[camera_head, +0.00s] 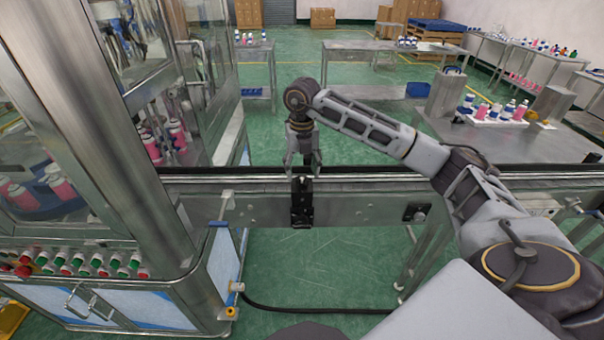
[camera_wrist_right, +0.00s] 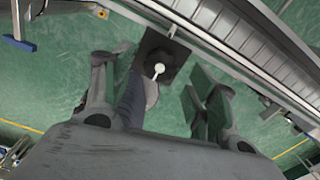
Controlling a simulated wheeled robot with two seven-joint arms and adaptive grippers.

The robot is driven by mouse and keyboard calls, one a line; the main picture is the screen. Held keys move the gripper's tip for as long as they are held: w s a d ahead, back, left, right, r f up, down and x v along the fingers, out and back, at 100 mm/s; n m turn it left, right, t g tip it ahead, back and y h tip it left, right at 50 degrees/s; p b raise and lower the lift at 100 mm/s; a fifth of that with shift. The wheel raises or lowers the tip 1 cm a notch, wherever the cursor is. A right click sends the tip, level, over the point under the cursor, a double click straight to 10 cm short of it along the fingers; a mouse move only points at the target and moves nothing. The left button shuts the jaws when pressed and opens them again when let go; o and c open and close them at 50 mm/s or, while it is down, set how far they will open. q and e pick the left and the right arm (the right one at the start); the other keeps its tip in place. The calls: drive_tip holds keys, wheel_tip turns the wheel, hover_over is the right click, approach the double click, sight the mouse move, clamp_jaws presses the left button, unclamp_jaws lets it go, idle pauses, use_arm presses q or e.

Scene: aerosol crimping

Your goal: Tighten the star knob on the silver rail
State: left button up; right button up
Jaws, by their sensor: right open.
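The silver rail (camera_head: 390,178) runs across the head view along the front of the conveyor. A black clamp block (camera_head: 301,207) sits on its near side, with a small dark knob-like part at its top; a star shape cannot be made out. My right gripper (camera_head: 302,168) points down directly above this block, open. In the right wrist view the open fingers (camera_wrist_right: 158,88) stand on either side of a dark square block (camera_wrist_right: 150,50) with a pale round tip, beside the rail (camera_wrist_right: 235,45). Contact with the knob cannot be told. My left gripper is not in view.
A glazed machine with a steel post (camera_head: 110,130) and several red, green and white buttons (camera_head: 80,265) stands at the left. A black cable (camera_head: 320,310) lies on the green floor. A steel table (camera_head: 480,140) with several bottles stands beyond the rail at right.

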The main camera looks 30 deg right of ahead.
sight(303, 178)
wheel_tip(303, 178, up, 10)
drive_tip(key=shift+f, duration=0.2)
idle(0.3)
drive_tip(key=shift+d, duration=0.15)
idle(0.3)
